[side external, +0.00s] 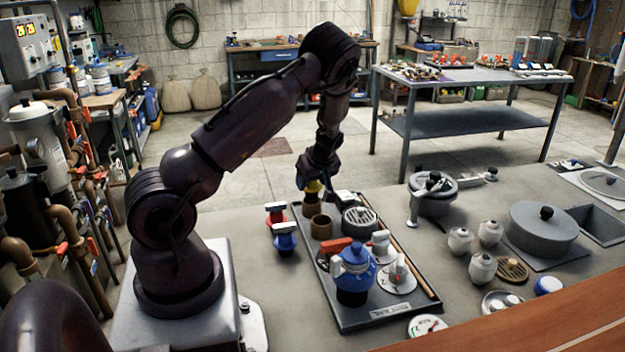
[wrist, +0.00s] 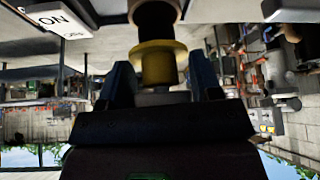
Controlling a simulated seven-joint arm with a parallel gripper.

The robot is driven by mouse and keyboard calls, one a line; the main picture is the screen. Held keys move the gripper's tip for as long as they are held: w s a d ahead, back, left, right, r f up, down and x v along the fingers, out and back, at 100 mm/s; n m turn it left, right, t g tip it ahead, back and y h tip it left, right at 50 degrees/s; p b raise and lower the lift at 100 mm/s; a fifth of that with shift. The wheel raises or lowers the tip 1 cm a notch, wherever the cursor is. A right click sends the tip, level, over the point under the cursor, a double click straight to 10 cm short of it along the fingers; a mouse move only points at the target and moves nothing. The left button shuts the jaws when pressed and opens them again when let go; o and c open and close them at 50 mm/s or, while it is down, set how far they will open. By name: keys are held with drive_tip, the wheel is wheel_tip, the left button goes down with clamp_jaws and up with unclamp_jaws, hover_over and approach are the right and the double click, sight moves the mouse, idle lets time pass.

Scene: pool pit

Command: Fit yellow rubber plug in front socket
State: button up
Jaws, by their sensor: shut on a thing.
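The yellow rubber plug (side external: 313,187) is in my gripper (side external: 314,180), above the back left part of the dark tray (side external: 375,311). In the wrist view the plug (wrist: 158,62) sits between the two fingers of my gripper (wrist: 163,84), which are shut on it. A dark round part (wrist: 155,14) lies straight beyond the plug. I cannot tell whether the plug touches it or enters it. In the side view a brown cylinder (side external: 312,208) stands just below the plug, and a second brown, open-topped socket (side external: 320,228) stands nearer the camera.
A grey grated drain (side external: 360,219) stands right of the sockets. Red (side external: 275,212) and blue (side external: 285,238) fittings stand left of the tray. Bare bench lies left of the tray's front.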

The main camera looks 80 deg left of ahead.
drive_tip(key=shift+f, duration=0.15)
drive_tip(key=shift+f, duration=1.45)
drive_tip(key=shift+f, duration=0.3)
idle(0.4)
drive_tip(key=o, duration=1.2)
drive_tip(key=shift+r, duration=2.55)
drive_tip(key=shift+r, duration=0.1)
